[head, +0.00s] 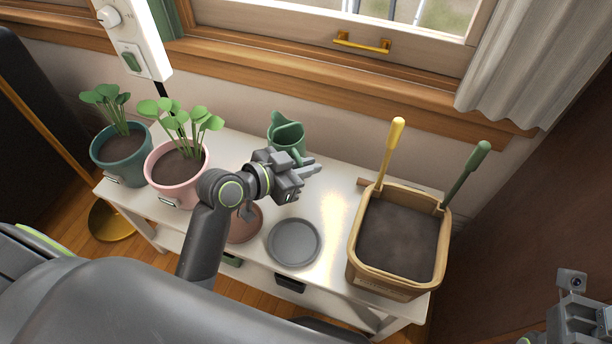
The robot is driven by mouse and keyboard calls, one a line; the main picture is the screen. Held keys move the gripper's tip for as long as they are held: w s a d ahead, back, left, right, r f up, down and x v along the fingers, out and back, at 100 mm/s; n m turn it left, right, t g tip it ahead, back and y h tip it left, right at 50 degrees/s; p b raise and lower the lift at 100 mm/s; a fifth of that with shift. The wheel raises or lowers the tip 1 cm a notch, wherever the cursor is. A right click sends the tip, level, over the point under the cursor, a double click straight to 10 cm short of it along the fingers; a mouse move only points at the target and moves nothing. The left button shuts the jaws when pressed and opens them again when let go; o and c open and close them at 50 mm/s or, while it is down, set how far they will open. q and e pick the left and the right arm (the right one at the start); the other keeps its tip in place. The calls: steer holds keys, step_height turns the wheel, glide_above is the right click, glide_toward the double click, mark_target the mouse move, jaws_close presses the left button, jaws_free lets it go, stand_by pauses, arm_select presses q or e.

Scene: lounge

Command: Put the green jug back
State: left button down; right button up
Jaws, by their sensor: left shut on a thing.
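The green jug (286,132) is at the back middle of the white table, near the wall. Its open, wavy rim faces up. My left gripper (300,172) is at the jug's front side and is shut on it. The gripper hides the jug's lower part, so I cannot tell whether its base touches the table. Part of my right gripper (578,312) shows at the lower right corner, away from the table; its fingers cannot be made out.
A teal pot (122,160) and a pink pot (176,180) with plants stand left. A grey saucer (294,243) and a brown saucer (244,226) lie in front. A tan soil bin (356,262) with yellow- and green-handled tools stands right. The white tabletop (325,205) is clear between.

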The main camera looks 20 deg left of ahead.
arm_select(q)
step_height(320, 180, down, 2)
steer(key=shift+b, duration=0.35)
steer(key=shift+f, duration=0.2)
steer(key=shift+r, duration=0.1)
steer(key=c, duration=1.5)
jaws_free()
